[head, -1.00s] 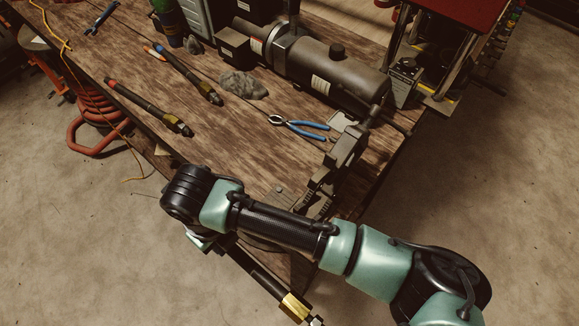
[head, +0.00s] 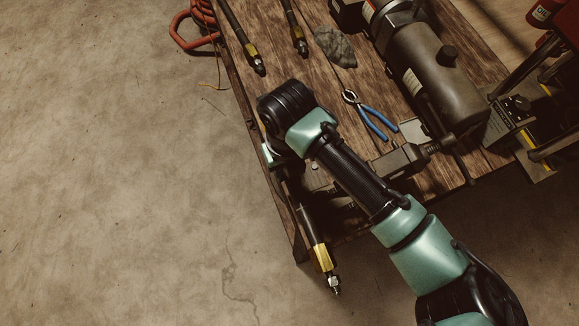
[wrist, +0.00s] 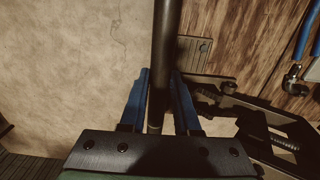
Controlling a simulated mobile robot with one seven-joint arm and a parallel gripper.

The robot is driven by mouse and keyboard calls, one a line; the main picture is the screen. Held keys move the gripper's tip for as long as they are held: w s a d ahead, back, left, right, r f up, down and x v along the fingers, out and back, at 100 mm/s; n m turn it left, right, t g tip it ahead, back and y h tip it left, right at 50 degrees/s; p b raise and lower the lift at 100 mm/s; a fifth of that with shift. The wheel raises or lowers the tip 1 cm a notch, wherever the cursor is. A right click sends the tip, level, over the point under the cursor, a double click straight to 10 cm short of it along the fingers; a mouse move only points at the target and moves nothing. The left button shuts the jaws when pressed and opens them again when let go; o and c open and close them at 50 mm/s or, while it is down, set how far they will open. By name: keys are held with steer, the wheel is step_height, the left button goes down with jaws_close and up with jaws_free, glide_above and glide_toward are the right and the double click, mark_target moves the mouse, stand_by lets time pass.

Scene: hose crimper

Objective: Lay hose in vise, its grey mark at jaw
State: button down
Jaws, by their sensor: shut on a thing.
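My gripper (wrist: 159,100) is shut on a black hose (wrist: 166,40), with one blue finger on each side of it. In the head view my arm hides most of the gripper. The hose's brass fitting and silver tip (head: 321,258) point down past the table's front edge, over the floor. The vise (head: 405,160) is at the table's front right, its jaws partly covered by my arm. In the wrist view the vise (wrist: 265,125) lies just right of the hose, and the hose looks beside it, not clearly between the jaws.
Blue-handled pliers (head: 370,115) and a grey rag (head: 335,46) lie on the wooden table (head: 285,78). A large grey cylindrical machine (head: 435,75) stands behind the vise. Floor is open at left.

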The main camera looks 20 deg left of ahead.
steer(key=shift+w+d+f+b, duration=0.25)
steer(key=shift+w+d+b, duration=0.3)
steer(key=shift+d, duration=0.2)
steer(key=shift+w+d+f+b, duration=0.3)
steer(key=shift+w+d+b, duration=0.1)
steer(key=shift+w+d, duration=0.25)
steer(key=shift+w+d+f+b, duration=0.25)
steer(key=shift+w+d+b, duration=0.25)
steer(key=shift+d, duration=0.3)
steer(key=shift+w+d+f+b, duration=0.7)
steer(key=shift+d+f+b, duration=0.3)
steer(key=shift+b, duration=0.25)
steer(key=shift+f+b, duration=0.45)
steer(key=shift+f, duration=0.05)
steer(key=shift+f, duration=0.2)
steer(key=c, duration=0.6)
jaws_free()
steer(key=shift+o, duration=0.2)
steer(key=shift+r, duration=0.1)
